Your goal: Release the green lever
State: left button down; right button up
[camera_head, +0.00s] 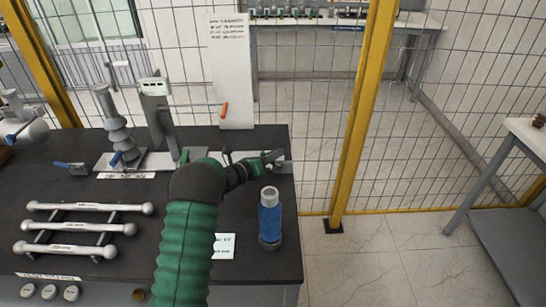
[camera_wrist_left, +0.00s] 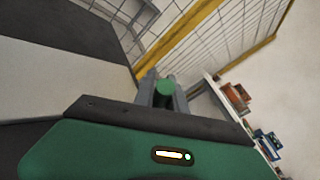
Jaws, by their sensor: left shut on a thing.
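My left arm reaches up from the bottom of the head view over the dark table. My left gripper (camera_head: 272,158) is at the table's right rear, over a light metal plate. In the left wrist view, the grey fingers of my left gripper (camera_wrist_left: 162,98) are on either side of the round green end of the green lever (camera_wrist_left: 165,87), shut on it. In the head view the gripper and forearm hide most of the lever. My right gripper is not in view.
A blue bottle-like part (camera_head: 270,220) stands near the table's right edge. An orange-handled lever (camera_head: 224,110) is at the upright white panel (camera_head: 232,70). Several grey rods (camera_head: 80,226) lie on a rack at left. A ribbed grey insulator (camera_head: 115,125) stands behind them.

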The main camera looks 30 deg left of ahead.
pick_arm(q)
jog(key=shift+w+d+r+m+g+y, duration=0.2)
jog(key=shift+m+g+y, duration=0.1)
jog(key=shift+m+g, duration=0.1)
jog(key=shift+w+d+r+m+g+y, duration=0.2)
jog(key=shift+m+g+y, duration=0.1)
jog(key=shift+m+g, duration=0.1)
jog(key=shift+w+d+r+m+g+y, duration=0.1)
jog(key=shift+d+m+g+y, duration=0.1)
jog(key=shift+m+g+y, duration=0.3)
jog(key=shift+w+d+m+g+y+p, duration=0.2)
jog(key=shift+d+m+g+y+p, duration=0.15)
jog(key=shift+g, duration=0.25)
jog(key=shift+w+d+m+g+y+p, duration=0.2)
jog(key=shift+m+g+y+p, duration=0.1)
jog(key=shift+m+g+y, duration=0.1)
jog(key=c, duration=1.6)
grip_release()
jog(key=shift+f, duration=0.2)
jog(key=shift+o, duration=1.2)
jog(key=shift+f, duration=0.2)
